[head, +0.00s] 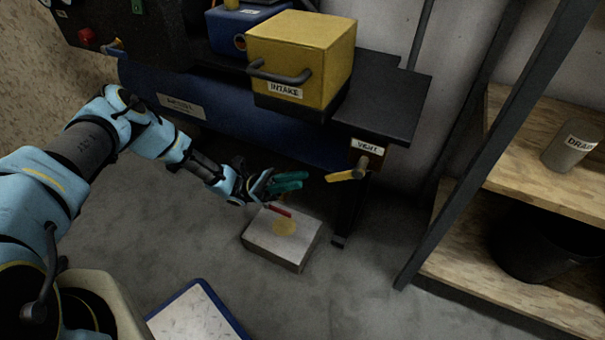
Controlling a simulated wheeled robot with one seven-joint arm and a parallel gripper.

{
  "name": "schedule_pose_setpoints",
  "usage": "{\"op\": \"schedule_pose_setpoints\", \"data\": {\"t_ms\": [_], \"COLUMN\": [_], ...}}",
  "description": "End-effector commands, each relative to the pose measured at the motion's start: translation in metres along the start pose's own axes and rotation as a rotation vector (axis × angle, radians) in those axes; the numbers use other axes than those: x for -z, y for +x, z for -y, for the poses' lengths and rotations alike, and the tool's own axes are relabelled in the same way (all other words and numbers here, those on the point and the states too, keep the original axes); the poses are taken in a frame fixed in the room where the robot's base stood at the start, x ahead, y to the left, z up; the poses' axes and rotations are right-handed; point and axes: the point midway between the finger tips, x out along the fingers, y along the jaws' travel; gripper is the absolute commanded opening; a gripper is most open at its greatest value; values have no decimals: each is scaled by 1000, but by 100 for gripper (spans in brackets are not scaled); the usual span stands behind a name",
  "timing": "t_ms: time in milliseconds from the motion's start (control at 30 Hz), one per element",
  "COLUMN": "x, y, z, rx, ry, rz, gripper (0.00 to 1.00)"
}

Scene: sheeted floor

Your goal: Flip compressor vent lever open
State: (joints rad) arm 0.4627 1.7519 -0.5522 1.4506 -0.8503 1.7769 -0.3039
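The vent lever (345,175) has a yellow handle and sits on a dark fitting under the VENT label (367,147), at the right end of the compressor. Its handle points left and slightly down. My gripper (305,179), with teal fingers, is to the left of the lever at about the same height in the head view. A gap shows between the fingertips and the handle, and nothing is seen held. The two fingers lie close together from this angle, so their opening is unclear. The blue compressor tank (225,112) runs behind my arm.
A yellow INTAKE box (300,55) with a dark handle stands on the dark platform (385,105) above. A grey block (280,245) with a red piece on it lies below my gripper. A shelf (550,190) with a DRAIN can (568,152) stands at right.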

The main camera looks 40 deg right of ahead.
Motion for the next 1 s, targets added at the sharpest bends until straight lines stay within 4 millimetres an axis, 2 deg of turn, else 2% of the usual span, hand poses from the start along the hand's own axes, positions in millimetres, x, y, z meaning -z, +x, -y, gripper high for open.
{"op": "schedule_pose_setpoints", "data": {"t_ms": [33, 200, 567, 800, 1000], "x": [-4, -18, -55, -77, -92], "y": [1, 7, 19, 21, 20], "z": [-1, -4, -8, -6, -5], "rx": [4, 46, 315, 638, 951], "ry": [53, 394, 1439, 2135, 2605], "rz": [-11, -79, -223, -212, -102], "gripper": [16, 0, 0, 0, 0]}}
